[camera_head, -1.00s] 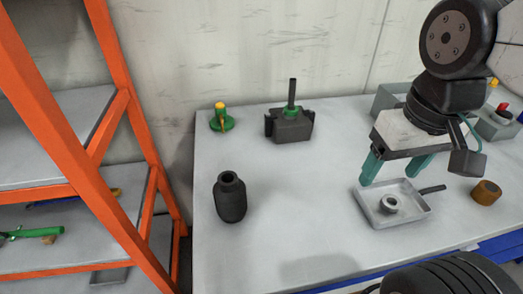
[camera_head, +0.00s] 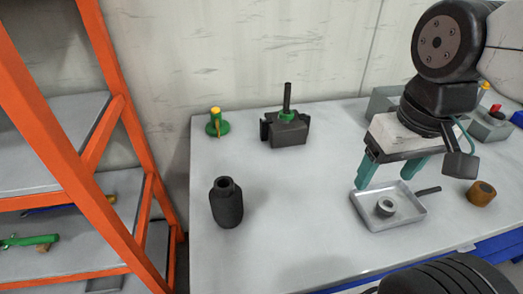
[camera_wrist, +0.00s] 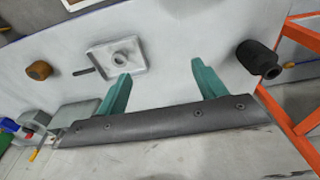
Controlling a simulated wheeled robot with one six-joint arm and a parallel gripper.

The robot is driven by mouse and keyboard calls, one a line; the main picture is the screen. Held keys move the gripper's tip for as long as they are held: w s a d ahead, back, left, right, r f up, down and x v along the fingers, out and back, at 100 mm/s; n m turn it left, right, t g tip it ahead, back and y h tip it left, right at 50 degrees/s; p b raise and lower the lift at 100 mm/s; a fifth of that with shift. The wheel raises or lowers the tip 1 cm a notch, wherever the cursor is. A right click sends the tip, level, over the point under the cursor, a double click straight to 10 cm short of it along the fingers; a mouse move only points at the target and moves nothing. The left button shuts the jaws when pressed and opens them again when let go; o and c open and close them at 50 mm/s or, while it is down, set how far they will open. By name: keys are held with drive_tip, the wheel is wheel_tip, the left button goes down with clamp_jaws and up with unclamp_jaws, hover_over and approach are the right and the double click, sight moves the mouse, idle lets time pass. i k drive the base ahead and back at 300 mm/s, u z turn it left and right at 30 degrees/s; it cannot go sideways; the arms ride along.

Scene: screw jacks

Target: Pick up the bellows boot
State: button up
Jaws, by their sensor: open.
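The bellows boot looks to be the black, bottle-shaped part with a narrower open neck (camera_head: 226,203), standing upright on the left part of the table. It also shows in the wrist view at the right (camera_wrist: 256,57). My gripper (camera_head: 385,180) has two teal fingers, spread apart with nothing between them. It is above the table near the shallow grey tray, well to the right of the boot. In the wrist view the fingers (camera_wrist: 161,69) point towards the table, with the boot beyond the right finger.
The grey tray (camera_head: 407,217) holds a ring (camera_head: 385,207). A brown cylinder (camera_head: 481,193) stands right of it. A dark block with an upright rod (camera_head: 286,128) and a green-yellow part (camera_head: 216,124) stand behind. An orange shelf rack (camera_head: 115,130) is at left. Table around the boot is clear.

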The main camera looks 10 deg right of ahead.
sight(226, 198)
drive_tip(key=k, duration=0.5)
drive_tip(key=z, duration=0.95)
drive_tip(key=k, duration=0.75)
drive_tip(key=u, duration=0.95)
drive_tip(key=i, duration=1)
